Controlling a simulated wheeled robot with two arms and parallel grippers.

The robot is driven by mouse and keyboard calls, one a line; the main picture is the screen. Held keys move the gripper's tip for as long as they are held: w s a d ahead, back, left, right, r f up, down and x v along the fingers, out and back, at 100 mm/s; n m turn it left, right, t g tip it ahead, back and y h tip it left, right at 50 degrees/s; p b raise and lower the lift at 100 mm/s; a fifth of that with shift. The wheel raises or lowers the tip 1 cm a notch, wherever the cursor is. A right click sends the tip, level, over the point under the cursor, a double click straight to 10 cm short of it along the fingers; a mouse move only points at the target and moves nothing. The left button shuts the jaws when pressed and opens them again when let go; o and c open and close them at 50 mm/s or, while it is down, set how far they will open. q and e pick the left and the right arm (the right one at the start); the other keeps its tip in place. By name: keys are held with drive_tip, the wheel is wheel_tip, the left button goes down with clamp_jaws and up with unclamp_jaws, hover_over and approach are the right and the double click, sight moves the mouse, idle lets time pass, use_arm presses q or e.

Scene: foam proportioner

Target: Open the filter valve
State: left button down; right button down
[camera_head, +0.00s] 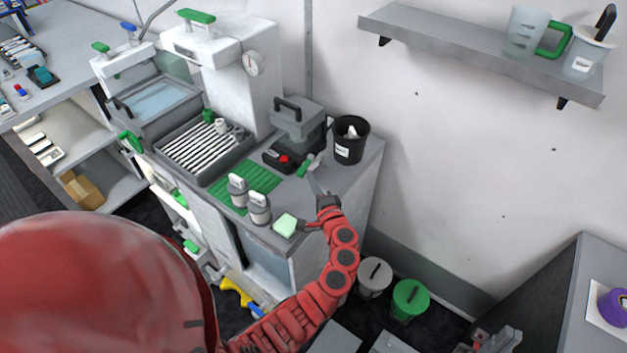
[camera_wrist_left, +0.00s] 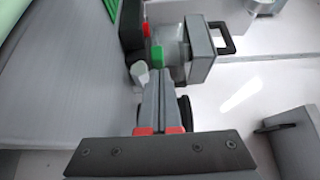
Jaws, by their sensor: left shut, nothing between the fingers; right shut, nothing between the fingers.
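No part is labelled as the filter valve. A small green part with a pale lever (camera_head: 304,168) sits on the grey counter, in front of the grey unit with a black handle (camera_head: 298,112). My left gripper (camera_head: 314,182) is shut and empty, its tips close to this part. In the left wrist view the shut fingers (camera_wrist_left: 160,82) point at the green part (camera_wrist_left: 157,57), with the pale lever (camera_wrist_left: 140,76) just left of them. Contact cannot be told. My right gripper (camera_head: 492,341) is shut and empty at the bottom right edge, partly cut off.
A black device with a red button (camera_head: 282,159) and a black bucket (camera_head: 350,140) flank the green part. A shelf (camera_head: 465,45) hangs on the wall.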

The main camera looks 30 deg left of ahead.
use_arm(q)
drive_tip(key=shift+s+a+f+m+t+h, duration=0.1)
drive_tip(key=shift+s+a+m+t+h, duration=0.2)
drive_tip(key=shift+a+m+t+h, duration=0.35)
drive_tip(key=shift+s+a+f+t+h+b, duration=0.1)
drive_tip(key=shift+s+a+t+h+b, duration=0.15)
drive_tip(key=shift+b, duration=0.5)
drive_tip(key=shift+a, duration=0.15)
drive_tip(key=shift+r, duration=0.2)
drive_tip(key=shift+f, duration=0.1)
